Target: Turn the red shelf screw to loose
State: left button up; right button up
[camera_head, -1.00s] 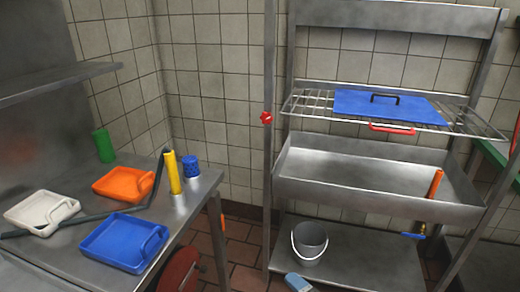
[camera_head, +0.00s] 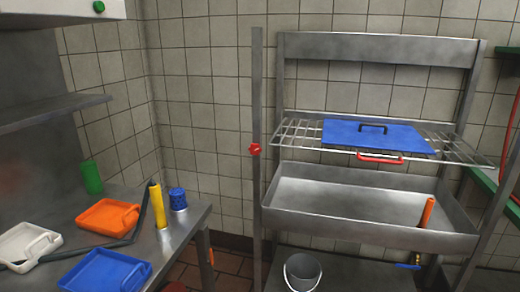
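The red shelf screw (camera_head: 254,149) is a small red knob on the front left upright post (camera_head: 257,200) of the metal shelf unit, at about the height of the wire shelf. Whether it is tight or loose cannot be told from here. Neither of my grippers shows in the head view, and nothing touches the screw.
A wire shelf (camera_head: 300,133) holds a blue lid (camera_head: 350,134) with a black handle; a red handle (camera_head: 380,158) sits at its front. Below is a deep metal basin (camera_head: 350,200). A metal table (camera_head: 185,225) at left carries orange (camera_head: 103,214) and blue (camera_head: 100,275) trays.

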aim_at(255, 150)
jog(key=i+l, duration=0.15)
jog(key=l, duration=0.2)
jog(key=i+l, duration=0.1)
jog(key=l, duration=0.25)
jog(key=i+l, duration=0.15)
jog(key=l, duration=0.2)
jog(key=i+l+u, duration=0.1)
jog(key=l, duration=0.25)
jog(key=i+l+u, duration=0.1)
jog(key=l, duration=0.25)
jog(key=i+l, duration=0.1)
jog(key=l, duration=0.25)
jog(key=u, duration=0.05)
